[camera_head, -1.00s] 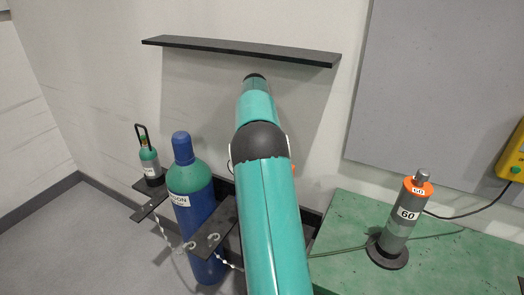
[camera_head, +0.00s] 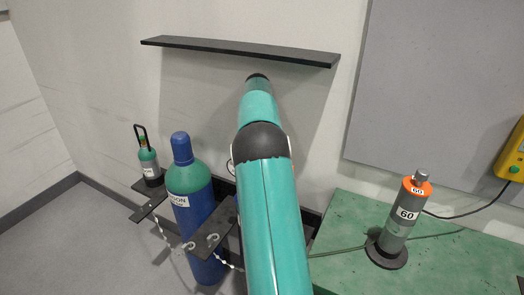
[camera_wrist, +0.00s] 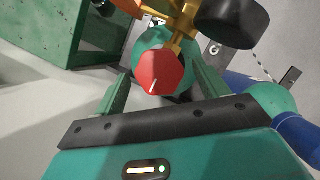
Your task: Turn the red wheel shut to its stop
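The red wheel (camera_wrist: 160,72) is a faceted knob with a white mark, on a brass valve (camera_wrist: 182,38) in the wrist view. My gripper (camera_wrist: 161,80) has its two green fingers apart, one on each side of the wheel. Small gaps seem to show between the fingers and the wheel, so I see no firm hold. In the head view my teal arm reaches forward and hides the wheel and gripper.
A black knob (camera_wrist: 235,18) sits close beside the valve. A blue cylinder with a green shoulder (camera_head: 192,215) and a small green bottle (camera_head: 149,162) stand left of my arm. A grey cylinder marked 60 (camera_head: 402,220) stands on the green bench (camera_head: 345,225). A black shelf (camera_head: 240,51) is above.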

